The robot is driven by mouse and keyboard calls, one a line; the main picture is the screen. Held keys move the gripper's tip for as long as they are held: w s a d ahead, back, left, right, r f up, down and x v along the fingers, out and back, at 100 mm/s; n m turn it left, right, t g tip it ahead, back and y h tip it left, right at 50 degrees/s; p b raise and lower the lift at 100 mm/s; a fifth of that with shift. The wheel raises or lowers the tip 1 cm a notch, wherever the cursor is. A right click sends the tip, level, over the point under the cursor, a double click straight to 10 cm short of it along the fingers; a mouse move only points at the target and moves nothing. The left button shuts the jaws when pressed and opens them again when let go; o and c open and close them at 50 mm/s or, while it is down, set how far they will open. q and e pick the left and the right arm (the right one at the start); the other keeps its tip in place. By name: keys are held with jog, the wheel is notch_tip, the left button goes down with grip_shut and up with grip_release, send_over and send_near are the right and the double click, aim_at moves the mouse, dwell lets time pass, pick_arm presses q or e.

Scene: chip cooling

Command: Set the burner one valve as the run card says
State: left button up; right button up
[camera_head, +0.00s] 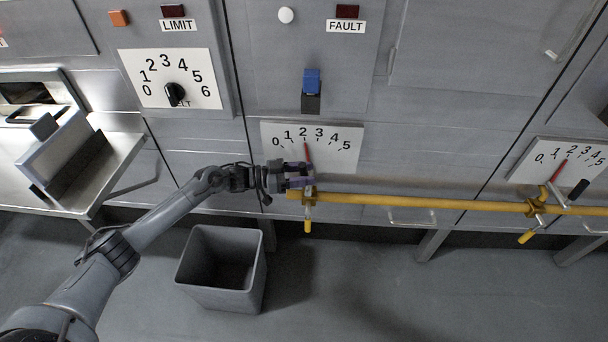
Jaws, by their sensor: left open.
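A gas valve (308,197) sits on the left end of the yellow pipe, below a white scale plate (335,160) marked 0 to 5. Its red pointer (307,152) stands at about 2. My left gripper (307,178) is open, with its purple fingers at this valve, just under the pointer. The fingers cover part of the valve, and I cannot tell whether they touch its handle. A second valve (538,207) at the right has a black-gripped handle (578,190) and its own 0 to 5 plate. No burner number or run card is readable. My right gripper is not in view.
The yellow pipe (430,202) runs right along the grey cabinet front. A 0 to 6 dial with a black knob (175,94) and a blue switch (311,82) are above. A metal tray (120,150) projects at left.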

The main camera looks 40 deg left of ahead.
pick_arm(q)
grip_shut()
jog(key=a+t+h, duration=0.1)
jog(key=s+a+t+h+b, duration=0.1)
jog(key=shift+s+f+n+t, duration=0.2)
jog(key=shift+f+n+t, duration=0.2)
dwell(0.4)
grip_release()
